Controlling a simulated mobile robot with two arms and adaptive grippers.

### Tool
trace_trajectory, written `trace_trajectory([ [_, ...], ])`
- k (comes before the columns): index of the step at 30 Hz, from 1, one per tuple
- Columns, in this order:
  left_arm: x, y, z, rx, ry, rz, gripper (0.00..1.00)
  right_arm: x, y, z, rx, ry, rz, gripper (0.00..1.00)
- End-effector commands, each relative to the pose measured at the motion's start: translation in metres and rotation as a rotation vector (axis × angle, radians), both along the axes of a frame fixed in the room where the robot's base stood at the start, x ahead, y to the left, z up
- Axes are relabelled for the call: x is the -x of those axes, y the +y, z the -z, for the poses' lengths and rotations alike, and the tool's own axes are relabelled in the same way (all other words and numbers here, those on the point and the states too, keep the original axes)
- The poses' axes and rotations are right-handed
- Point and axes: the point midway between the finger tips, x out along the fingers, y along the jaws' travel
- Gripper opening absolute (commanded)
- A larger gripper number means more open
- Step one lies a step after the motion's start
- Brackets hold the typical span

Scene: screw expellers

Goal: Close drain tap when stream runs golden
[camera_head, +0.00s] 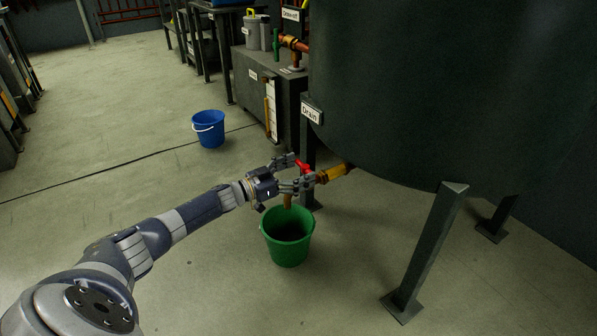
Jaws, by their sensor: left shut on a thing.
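The drain tap has a red handle (304,168) on a yellow-brass pipe (335,173) that comes out low on the big dark tank (440,90). A small sign reading "Drain" (311,112) is on the tank leg above it. My left gripper (303,176) is at the tap, its fingers around the red handle and shut on it. The fingers partly hide the handle and the tap body. A short brownish spout or stream (287,201) shows below the gripper; I cannot tell which. A green bucket (288,240) stands directly below; its inside looks dark. My right gripper is not in view.
A blue bucket (209,130) stands on the open floor to the left. Tank legs (428,250) stand on the right. Behind are a grey cabinet (262,100) with a gauge, and a dark bench. The floor at left is clear.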

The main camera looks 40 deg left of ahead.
Motion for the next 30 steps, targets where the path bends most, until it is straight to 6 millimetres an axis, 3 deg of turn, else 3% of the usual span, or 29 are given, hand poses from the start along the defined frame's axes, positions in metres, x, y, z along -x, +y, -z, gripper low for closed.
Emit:
trace_trajectory([
  [2, -0.001, 0.001, -0.002, 0.001, -0.002, -0.003, 0.59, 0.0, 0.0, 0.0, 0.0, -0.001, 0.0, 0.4],
  [3, -0.001, 0.001, -0.002, 0.001, -0.002, -0.003, 0.88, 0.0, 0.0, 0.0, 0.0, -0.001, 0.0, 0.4],
  [5, -0.001, 0.001, -0.002, 0.001, -0.002, -0.003, 1.0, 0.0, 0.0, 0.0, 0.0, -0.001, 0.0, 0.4],
  [20, 0.003, 0.001, 0.0, 0.0, 0.001, -0.002, 1.0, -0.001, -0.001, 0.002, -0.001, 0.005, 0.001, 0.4],
  [30, 0.043, 0.019, 0.002, -0.002, 0.004, -0.002, 1.0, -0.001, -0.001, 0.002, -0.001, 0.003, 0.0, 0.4],
])
